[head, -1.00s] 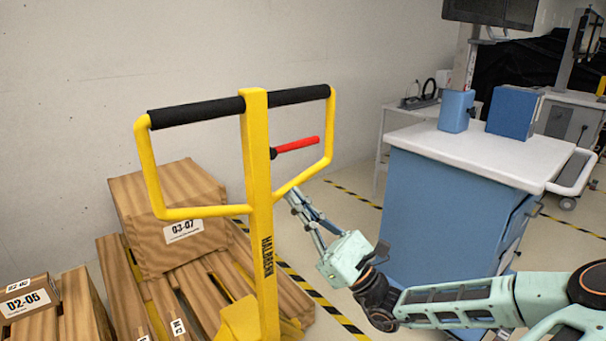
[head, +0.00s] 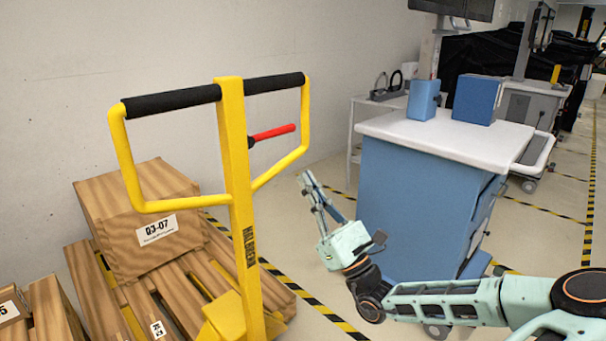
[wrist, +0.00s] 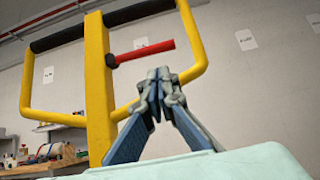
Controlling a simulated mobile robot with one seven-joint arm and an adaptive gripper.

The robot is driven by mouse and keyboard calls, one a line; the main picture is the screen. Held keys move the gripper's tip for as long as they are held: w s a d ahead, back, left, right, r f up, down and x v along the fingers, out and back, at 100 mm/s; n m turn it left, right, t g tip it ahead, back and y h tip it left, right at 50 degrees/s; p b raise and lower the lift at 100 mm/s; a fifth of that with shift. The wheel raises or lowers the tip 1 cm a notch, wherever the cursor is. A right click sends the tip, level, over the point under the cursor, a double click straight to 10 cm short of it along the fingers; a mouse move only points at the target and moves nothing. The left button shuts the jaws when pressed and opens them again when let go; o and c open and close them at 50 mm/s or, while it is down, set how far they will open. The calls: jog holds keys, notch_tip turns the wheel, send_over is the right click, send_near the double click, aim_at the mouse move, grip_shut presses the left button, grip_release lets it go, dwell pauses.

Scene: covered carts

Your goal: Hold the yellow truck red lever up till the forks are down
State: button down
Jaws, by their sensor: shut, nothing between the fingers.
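The yellow truck's handle (head: 236,190) stands upright at the left-centre of the head view, with a black grip bar across its top. The red lever (head: 272,133) sticks out to the right from the handle's post, inside the yellow loop. In the wrist view the red lever (wrist: 145,52) lies above my fingertips, with a visible gap. My gripper (head: 306,180) is shut and empty, pointing up, below and right of the lever. It also shows in the wrist view (wrist: 158,76). The forks are not clearly visible.
Wooden pallets with a labelled box (head: 150,222) lie behind and left of the handle. A blue cart (head: 410,205) with a white top stands to the right, beyond my arm. Striped tape marks the floor. A plain wall is behind.

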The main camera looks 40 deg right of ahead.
aim_at(274, 133)
jog(key=b+x, duration=0.1)
jog(key=x, duration=0.7)
jog(key=shift+w+r, duration=0.1)
